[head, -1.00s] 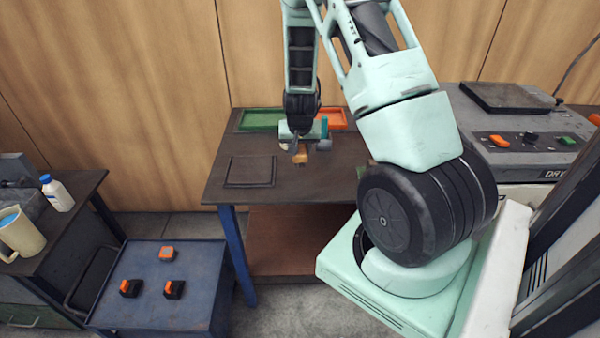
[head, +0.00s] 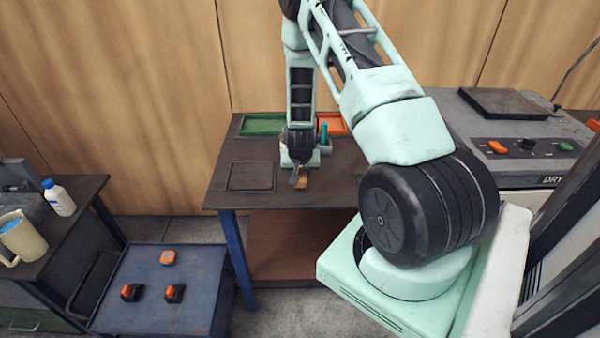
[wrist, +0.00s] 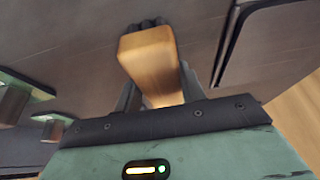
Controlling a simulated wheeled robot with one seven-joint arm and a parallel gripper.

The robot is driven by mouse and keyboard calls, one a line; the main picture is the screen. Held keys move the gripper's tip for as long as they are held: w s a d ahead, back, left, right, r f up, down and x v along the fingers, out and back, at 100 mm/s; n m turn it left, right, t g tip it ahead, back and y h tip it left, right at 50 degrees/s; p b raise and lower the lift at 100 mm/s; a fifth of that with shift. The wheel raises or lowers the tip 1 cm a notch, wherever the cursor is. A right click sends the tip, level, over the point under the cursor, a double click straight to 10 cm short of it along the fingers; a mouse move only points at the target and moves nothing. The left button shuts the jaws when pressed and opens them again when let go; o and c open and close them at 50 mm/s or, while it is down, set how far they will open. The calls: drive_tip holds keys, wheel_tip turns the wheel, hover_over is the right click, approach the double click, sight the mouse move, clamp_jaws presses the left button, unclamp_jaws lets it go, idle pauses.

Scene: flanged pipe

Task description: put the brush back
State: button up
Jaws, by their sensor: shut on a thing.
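The brush (head: 301,184) shows as a small tan wooden piece at my gripper, over the front middle of the dark table. In the wrist view its pale wooden body (wrist: 150,62) fills the middle, with dark tips at its far end. My gripper (head: 299,177) has a finger on each side of the wood and is shut on it. I cannot tell whether the brush touches the table. A small grey holder-like thing (head: 326,147) with a teal upright piece (head: 323,132) stands just behind and right of my gripper.
A flat dark square plate (head: 251,176) lies left on the table (head: 222,190). A green tray (head: 262,125) and an orange tray (head: 333,124) are at the back. A grey machine (head: 525,140) stands right. A blue cart (head: 160,300) with orange-topped pieces is front left.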

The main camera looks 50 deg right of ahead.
drive_tip(key=o, duration=1)
drive_tip(key=shift+c, duration=0.2)
